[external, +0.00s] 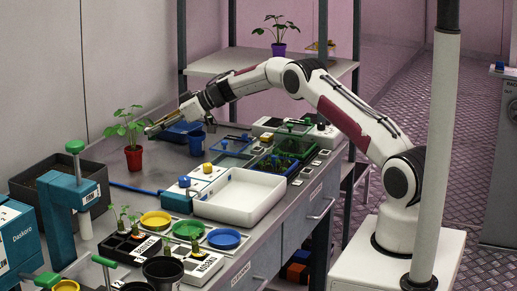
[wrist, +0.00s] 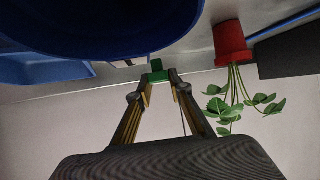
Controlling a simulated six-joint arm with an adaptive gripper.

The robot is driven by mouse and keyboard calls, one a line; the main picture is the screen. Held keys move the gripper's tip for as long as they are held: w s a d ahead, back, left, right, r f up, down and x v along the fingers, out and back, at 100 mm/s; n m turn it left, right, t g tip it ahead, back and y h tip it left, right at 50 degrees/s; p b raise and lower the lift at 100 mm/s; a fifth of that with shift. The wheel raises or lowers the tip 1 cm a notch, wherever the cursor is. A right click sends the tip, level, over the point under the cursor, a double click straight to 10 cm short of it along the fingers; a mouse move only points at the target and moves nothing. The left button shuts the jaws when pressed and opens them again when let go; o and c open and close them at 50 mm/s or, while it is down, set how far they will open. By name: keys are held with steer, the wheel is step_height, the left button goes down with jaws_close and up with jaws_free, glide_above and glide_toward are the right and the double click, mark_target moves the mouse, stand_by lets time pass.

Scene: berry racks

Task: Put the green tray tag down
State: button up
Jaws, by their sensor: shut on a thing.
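The green tray tag (wrist: 157,73) shows as a small green block between the fingertips of my gripper (wrist: 158,92) in the wrist view. My gripper is shut on it. In the external view my gripper (external: 157,127) reaches left over the back of the bench, close to the plant in the red pot. The tag is too small to make out there. How far the tag is above the bench is hard to tell.
A red pot (external: 133,159) with a leafy plant stands left of my gripper; it also shows in the wrist view (wrist: 230,42). A blue cup (external: 196,144) and a blue tray (external: 178,134) are close by on the right. A white tray (external: 238,208) sits further forward.

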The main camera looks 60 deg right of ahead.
steer(key=shift+f, duration=0.25)
steer(key=shift+f, duration=1.75)
steer(key=shift+f, duration=0.2)
steer(key=o, duration=0.8)
steer(key=shift+r, duration=0.25)
steer(key=shift+v, duration=1.6)
steer(key=shift+w+r, duration=0.1)
steer(key=shift+r, duration=3.35)
steer(key=shift+r, duration=0.1)
